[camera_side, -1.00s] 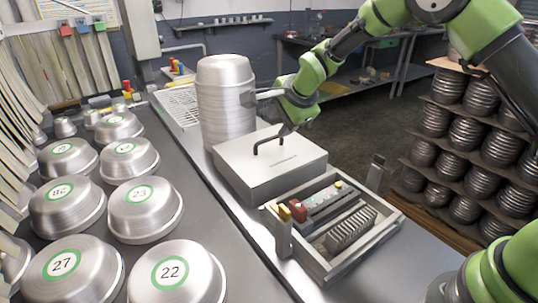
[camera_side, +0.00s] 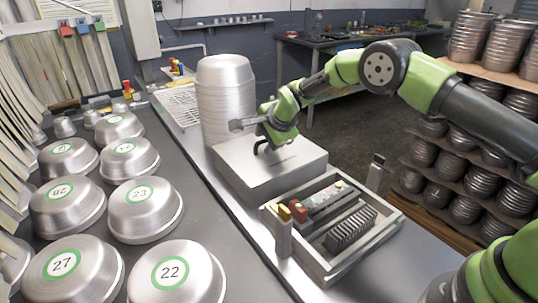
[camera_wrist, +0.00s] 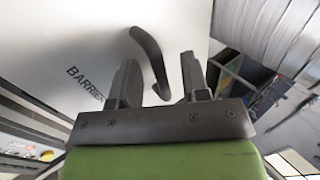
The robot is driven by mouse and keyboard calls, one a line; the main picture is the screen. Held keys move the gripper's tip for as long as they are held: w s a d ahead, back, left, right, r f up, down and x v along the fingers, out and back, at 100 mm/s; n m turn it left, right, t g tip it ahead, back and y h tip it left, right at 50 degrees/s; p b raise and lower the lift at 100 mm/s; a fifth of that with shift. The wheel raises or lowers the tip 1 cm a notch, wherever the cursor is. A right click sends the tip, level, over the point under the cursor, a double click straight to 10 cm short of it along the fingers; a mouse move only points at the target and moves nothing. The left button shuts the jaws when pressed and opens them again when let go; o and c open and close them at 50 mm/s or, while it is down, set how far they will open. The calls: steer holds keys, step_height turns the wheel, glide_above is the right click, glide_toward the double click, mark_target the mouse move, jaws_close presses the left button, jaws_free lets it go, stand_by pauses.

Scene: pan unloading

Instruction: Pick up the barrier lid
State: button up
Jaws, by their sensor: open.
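The barrier lid (camera_side: 250,178) is a flat light-grey metal lid with a dark bent handle (camera_wrist: 150,58) on top. It sits on the bench between the pan stack and the open tray, and the word "BARRIER" shows in the wrist view. My gripper (camera_side: 264,143) is over the lid at its handle. In the wrist view my gripper (camera_wrist: 158,78) is open, with the handle running between its two dark fingers. I cannot tell whether a finger touches the handle. In the side view my wrist hides part of the handle.
A tall stack of metal pans (camera_side: 226,105) stands just behind the lid. An open tray (camera_side: 318,268) with tools and blocks lies in front of it. Numbered pans (camera_side: 145,208) cover the left bench. Racks of dark pans (camera_side: 450,165) stand at right.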

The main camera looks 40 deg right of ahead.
jaws_close()
steer(key=shift+r, duration=0.2)
